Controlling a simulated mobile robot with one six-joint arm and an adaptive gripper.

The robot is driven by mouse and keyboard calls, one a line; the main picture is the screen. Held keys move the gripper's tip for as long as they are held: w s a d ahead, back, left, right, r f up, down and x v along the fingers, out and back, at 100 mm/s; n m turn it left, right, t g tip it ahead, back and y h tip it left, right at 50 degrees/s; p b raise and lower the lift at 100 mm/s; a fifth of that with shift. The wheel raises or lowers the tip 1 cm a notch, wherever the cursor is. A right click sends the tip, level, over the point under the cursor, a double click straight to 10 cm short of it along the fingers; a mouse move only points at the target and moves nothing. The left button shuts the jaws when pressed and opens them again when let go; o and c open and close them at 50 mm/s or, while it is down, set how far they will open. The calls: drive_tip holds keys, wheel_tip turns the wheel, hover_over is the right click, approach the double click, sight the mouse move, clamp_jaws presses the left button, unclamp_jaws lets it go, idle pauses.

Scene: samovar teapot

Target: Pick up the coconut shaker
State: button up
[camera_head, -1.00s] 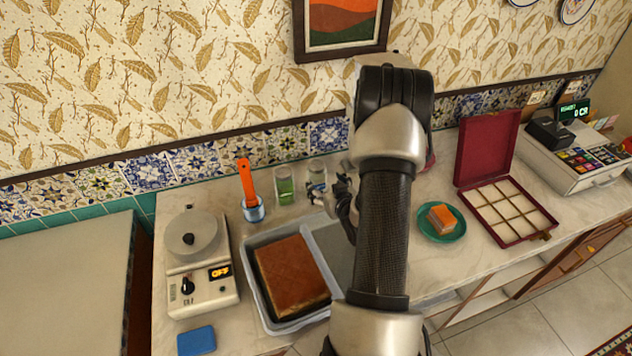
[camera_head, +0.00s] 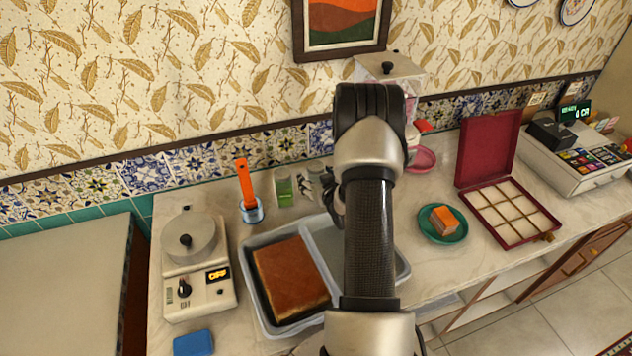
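Two small shakers stand at the back of the counter by the tiles. The left one (camera_head: 284,192) has green contents and shows clearly. The other, a pale one that looks like the coconut shaker (camera_head: 315,168), stands just right of it, with only its upper part showing. My gripper (camera_head: 309,190) is in front of this pale shaker and covers most of it. The fingers are small and partly hidden by my arm, so I cannot tell whether they touch or grasp the shaker.
An orange-handled tool stands in a blue-white cup (camera_head: 252,213) left of the shakers. A tray (camera_head: 350,245) with a brown cake (camera_head: 290,278) lies in front. A green plate (camera_head: 442,232), a red box (camera_head: 490,150) and a glass dispenser (camera_head: 412,85) are to the right.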

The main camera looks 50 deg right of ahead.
drive_tip(key=c, duration=1.2)
drive_tip(key=shift+r, duration=0.1)
